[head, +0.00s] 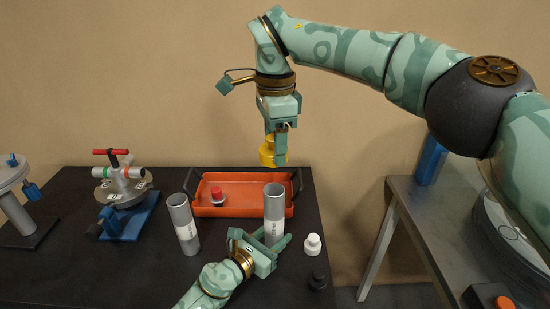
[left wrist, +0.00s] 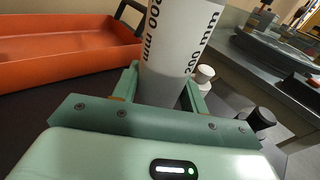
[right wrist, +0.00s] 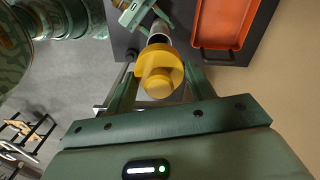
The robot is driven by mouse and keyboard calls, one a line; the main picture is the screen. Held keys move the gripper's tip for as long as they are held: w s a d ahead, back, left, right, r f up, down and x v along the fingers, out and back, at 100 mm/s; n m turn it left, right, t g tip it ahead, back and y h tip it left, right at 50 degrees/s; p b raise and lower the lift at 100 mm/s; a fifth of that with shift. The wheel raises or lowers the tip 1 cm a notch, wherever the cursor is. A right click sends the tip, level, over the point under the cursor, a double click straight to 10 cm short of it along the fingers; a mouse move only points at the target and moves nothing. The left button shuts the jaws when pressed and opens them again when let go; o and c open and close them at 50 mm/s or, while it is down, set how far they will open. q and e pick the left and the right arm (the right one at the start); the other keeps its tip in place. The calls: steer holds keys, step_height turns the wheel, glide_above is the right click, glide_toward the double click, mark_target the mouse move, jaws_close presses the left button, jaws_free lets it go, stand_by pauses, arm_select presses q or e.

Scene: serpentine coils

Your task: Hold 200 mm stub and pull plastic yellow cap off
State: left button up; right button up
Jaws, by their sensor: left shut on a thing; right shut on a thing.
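The grey 200 mm stub (head: 274,203) stands upright in front of the orange tray, with its top bare. My left gripper (head: 273,242) is shut around its lower part; the left wrist view shows the stub (left wrist: 178,45) between the fingers, with "200 mm" printed on it. My right gripper (head: 276,148) points down above the stub, shut on the yellow cap (head: 267,153). In the head view a gap separates cap and stub top. The right wrist view shows the stepped cap (right wrist: 160,73) between the fingers, with the stub's end behind it.
Another grey stub (head: 184,225) stands to the left. The orange tray (head: 243,210) holds a red cap (head: 216,193). A white cap (head: 313,244) and a black cap (head: 317,280) sit to the right. A clamp fixture (head: 123,186) stands at the left.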

arm_select(q)
steer(key=shift+r, duration=0.1)
arm_select(e)
steer(key=shift+r, duration=0.2)
steer(key=shift+r, duration=2.9)
steer(key=shift+f, duration=0.1)
arm_select(q)
steer(key=shift+f+b, duration=0.65)
steer(key=shift+f, duration=0.05)
arm_select(e)
steer(key=shift+w+f, duration=0.15)
steer(key=shift+f, duration=0.6)
arm_select(q)
steer(key=o, duration=1.3)
steer(key=shift+f, duration=0.1)
steer(key=p+v, duration=0.1)
steer(key=v, duration=0.8)
steer(key=shift+s+p, duration=0.1)
steer(key=shift+p, duration=0.3)
arm_select(e)
steer(key=shift+s+r, duration=0.25)
steer(key=shift+r, duration=0.95)
